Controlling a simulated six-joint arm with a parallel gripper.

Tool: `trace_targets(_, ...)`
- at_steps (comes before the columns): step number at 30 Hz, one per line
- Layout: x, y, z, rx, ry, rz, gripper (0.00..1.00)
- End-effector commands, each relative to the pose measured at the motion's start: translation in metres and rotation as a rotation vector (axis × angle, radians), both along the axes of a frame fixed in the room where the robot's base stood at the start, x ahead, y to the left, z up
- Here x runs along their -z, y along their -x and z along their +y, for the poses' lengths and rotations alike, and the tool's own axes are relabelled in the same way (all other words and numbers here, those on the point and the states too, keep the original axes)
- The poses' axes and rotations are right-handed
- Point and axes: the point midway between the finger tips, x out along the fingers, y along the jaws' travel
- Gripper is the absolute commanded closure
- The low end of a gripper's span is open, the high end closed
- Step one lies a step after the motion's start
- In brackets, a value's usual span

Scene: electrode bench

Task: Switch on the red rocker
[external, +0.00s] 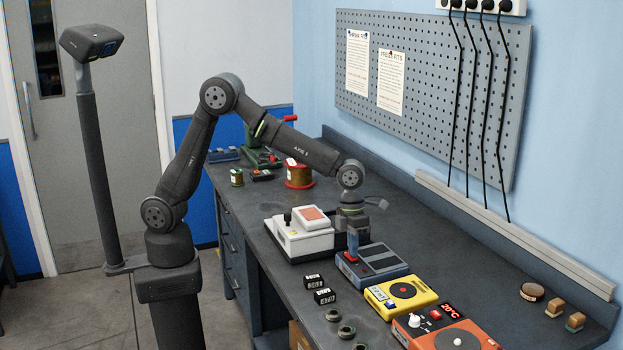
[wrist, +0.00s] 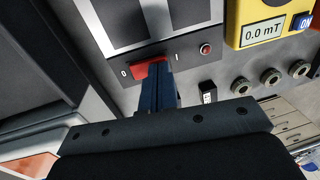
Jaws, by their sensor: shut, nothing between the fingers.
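The red rocker (wrist: 147,67) sits on the front panel of a blue-grey device (external: 383,269), between a "0" mark on the left and an "I" mark on the right in the wrist view. My gripper (wrist: 158,68) is shut and empty, with its blue fingertips at the rocker's right part, towards the "I". They cover part of the rocker; whether they touch it, and which way it is tilted, I cannot tell. In the external view my gripper (external: 352,254) points down at the device's front left. A small round red lamp (wrist: 205,48) lies right of the "I"; whether it is lit is unclear.
A yellow meter (external: 403,296) reading 0.0 mT stands beside the device, with an orange hotplate (external: 445,331) beyond it. A white box device (external: 300,236) is on the other side.

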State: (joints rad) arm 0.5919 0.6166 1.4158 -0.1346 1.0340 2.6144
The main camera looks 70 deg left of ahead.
Motion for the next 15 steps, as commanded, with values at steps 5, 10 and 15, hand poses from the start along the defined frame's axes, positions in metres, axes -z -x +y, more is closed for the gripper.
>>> trace_targets(5,-0.0001,0.0001,0.0,0.0,-0.001,0.0,1.0)
trace_targets(10,0.005,0.0005,-0.003,0.002,-0.054,0.003,1.0)
trace_targets(15,0.005,0.0005,-0.0017,0.001,-0.05,0.004,1.0)
